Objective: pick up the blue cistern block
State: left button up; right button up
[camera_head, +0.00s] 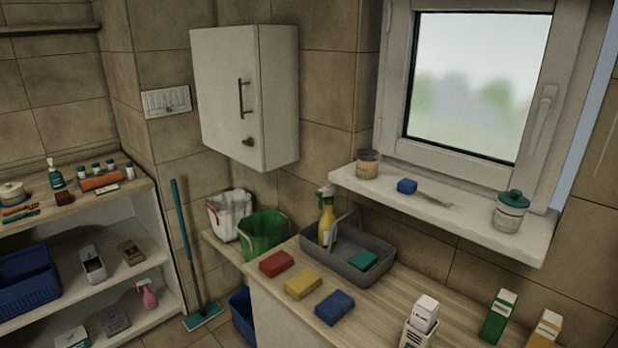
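A small blue block (407,186) lies on the white window sill, between a brown-and-cream jar and a thin flat tool; it looks like the blue cistern block. A larger flat blue block (334,306) lies on the wooden counter near its front edge, in a row with a yellow block (303,284) and a red block (276,263); it looks like a sponge or folded cloth. Neither of my grippers is in view.
The window sill (470,225) also holds a lidded jar (510,210) at its right end. A grey caddy (374,274) with a spray bottle (326,222) stands on the counter below. White, green and orange cartons stand at the right. A mop (182,225) leans by the wall.

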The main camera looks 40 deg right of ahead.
aim_at(407, 187)
jog(key=i+j+u, duration=0.25)
jog(key=i, duration=0.55)
jog(key=i+z, duration=0.3)
jog(key=i, duration=0.2)
jog(key=i+z, duration=0.3)
jog(key=i, duration=0.2)
jog(key=i+z, duration=0.2)
jog(key=z, duration=0.3)
jog(key=i+j+z, duration=0.1)
jog(key=z, duration=0.4)
jog(key=i+j+z, duration=0.2)
jog(key=z, duration=0.25)
jog(key=i+j+z, duration=0.25)
jog(key=z, duration=0.25)
jog(key=i+j+z, duration=0.1)
jog(key=z, duration=0.35)
jog(key=i+j+z, duration=0.15)
jog(key=z, duration=0.35)
jog(key=i+j+z, duration=0.1)
jog(key=j+z, duration=0.15)
jog(key=z, duration=0.2)
jog(key=j+z, duration=0.25)
jog(key=z, duration=0.25)
